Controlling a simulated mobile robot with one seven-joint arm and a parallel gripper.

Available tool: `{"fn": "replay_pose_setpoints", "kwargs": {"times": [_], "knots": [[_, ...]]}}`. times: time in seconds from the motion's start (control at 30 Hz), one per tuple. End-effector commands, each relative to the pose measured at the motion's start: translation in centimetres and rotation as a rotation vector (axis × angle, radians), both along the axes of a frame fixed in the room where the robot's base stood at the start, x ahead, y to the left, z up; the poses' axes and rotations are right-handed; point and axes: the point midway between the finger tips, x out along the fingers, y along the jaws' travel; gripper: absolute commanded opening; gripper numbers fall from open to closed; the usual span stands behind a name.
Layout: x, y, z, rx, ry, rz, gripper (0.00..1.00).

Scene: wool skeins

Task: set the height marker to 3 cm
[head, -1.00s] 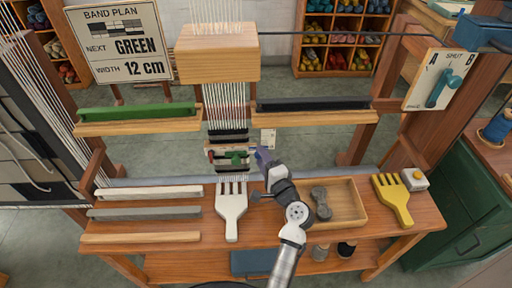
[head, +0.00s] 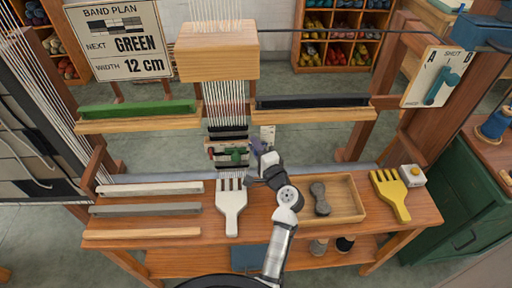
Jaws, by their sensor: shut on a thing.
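A small white plate (head: 267,132) stands at the right edge of the hanging warp threads; its marks are too small to read. My gripper (head: 258,148) is at the plate's lower left, beside the woven band (head: 228,134). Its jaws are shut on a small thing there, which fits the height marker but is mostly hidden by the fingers. A green piece (head: 235,154) and a red piece sit on a bar across the warp, just left of my gripper. The marker's reading cannot be made out.
A white comb (head: 231,205) lies below the warp. A wooden tray (head: 358,212) with a grey tool (head: 320,198) lies right of my arm, then a yellow comb (head: 392,197). Several bars lie at the left. A sign (head: 120,40) reads GREEN, 12 cm.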

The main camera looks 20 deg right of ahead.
Motion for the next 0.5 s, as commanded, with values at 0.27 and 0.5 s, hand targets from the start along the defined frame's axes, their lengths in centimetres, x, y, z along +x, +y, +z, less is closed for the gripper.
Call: {"fn": "replay_pose_setpoints", "kwargs": {"times": [0.27, 0.5], "knots": [[0.0, 0.0, 0.8, 0.000, 0.000, 0.000, 0.00], [0.0, 0.0, 3.3, 0.000, -0.001, 0.000, 0.00]]}}
